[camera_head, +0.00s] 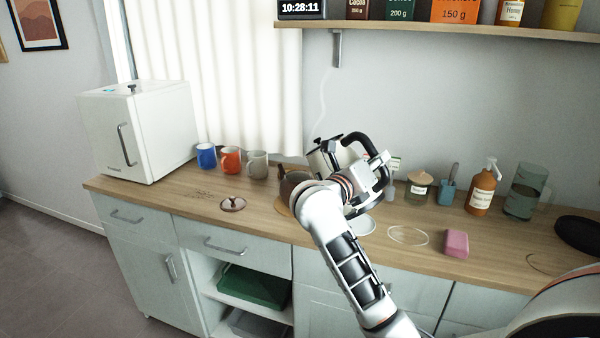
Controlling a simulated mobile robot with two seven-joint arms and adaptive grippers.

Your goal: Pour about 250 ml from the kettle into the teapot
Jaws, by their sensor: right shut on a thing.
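The kettle (318,163) has a pale metal body and a black handle (356,141). It is held above the counter, looks tilted toward the left, and is partly covered by my right arm. My right gripper (374,168) is shut on the kettle, at the handle side. The teapot (291,184) is dark brown and stands on the counter just below and left of the kettle, mostly hidden by my arm. A brown lid with a knob (233,203) lies on the counter to its left. No stream of water can be made out. My left gripper is not in view.
Blue (206,156), orange (230,161) and grey mugs (257,164) stand behind the lid, beside a white cabinet (150,130). To the right are a jar (418,190), an amber bottle (481,192), a glass container (522,190) and a pink block (456,243).

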